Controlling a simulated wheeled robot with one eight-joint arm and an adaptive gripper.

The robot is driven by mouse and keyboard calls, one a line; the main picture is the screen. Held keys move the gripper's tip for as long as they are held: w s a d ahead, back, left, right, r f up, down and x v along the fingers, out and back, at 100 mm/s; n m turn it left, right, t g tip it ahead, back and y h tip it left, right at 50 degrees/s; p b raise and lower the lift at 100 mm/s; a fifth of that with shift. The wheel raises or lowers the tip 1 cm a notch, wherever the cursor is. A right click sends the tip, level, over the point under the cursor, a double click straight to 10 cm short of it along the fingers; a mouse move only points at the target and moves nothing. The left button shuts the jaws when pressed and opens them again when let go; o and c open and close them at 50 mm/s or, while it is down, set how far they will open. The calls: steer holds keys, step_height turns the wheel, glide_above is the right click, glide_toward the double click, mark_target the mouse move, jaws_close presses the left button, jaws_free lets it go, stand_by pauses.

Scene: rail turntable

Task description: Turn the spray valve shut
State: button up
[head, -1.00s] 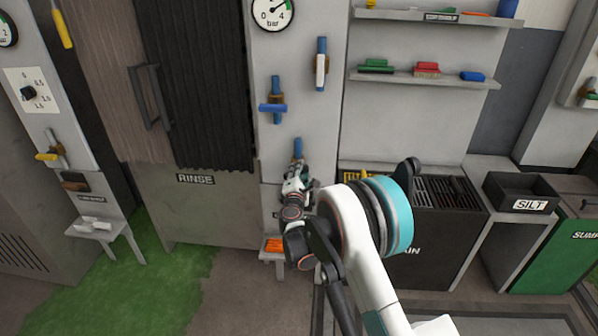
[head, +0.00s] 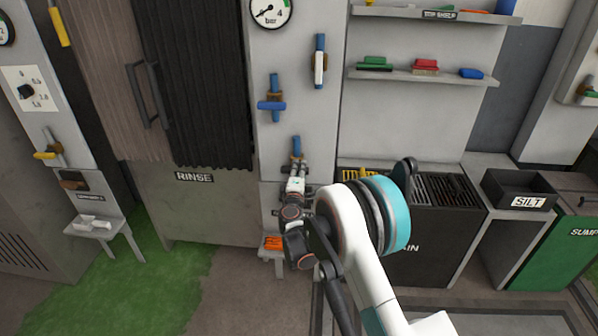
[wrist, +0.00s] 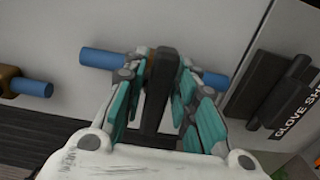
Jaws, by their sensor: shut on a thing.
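The spray valve has a black lever (wrist: 158,85), held between the teal-sided fingers of my gripper (wrist: 157,75) in the wrist view. The lever lies across its blue pipe (wrist: 97,57), which shows on both sides of the fingers. In the head view my gripper (head: 296,178) is at the lower part of the grey panel, just under the visible blue pipe end (head: 297,145), and hides most of the valve. The pressure gauge (head: 270,12) at the panel top has its needle at the lower left, near the low end. No label for this valve is readable.
Above on the panel are a valve with a blue lever (head: 272,106) across its pipe and one with a white lever (head: 319,66) along its pipe. The RINSE cabinet (head: 205,215) stands left. A small stand with orange items (head: 273,242) is below my gripper.

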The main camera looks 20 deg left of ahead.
steer(key=shift+f, duration=0.1)
steer(key=o, duration=0.9)
steer(key=v, duration=1.2)
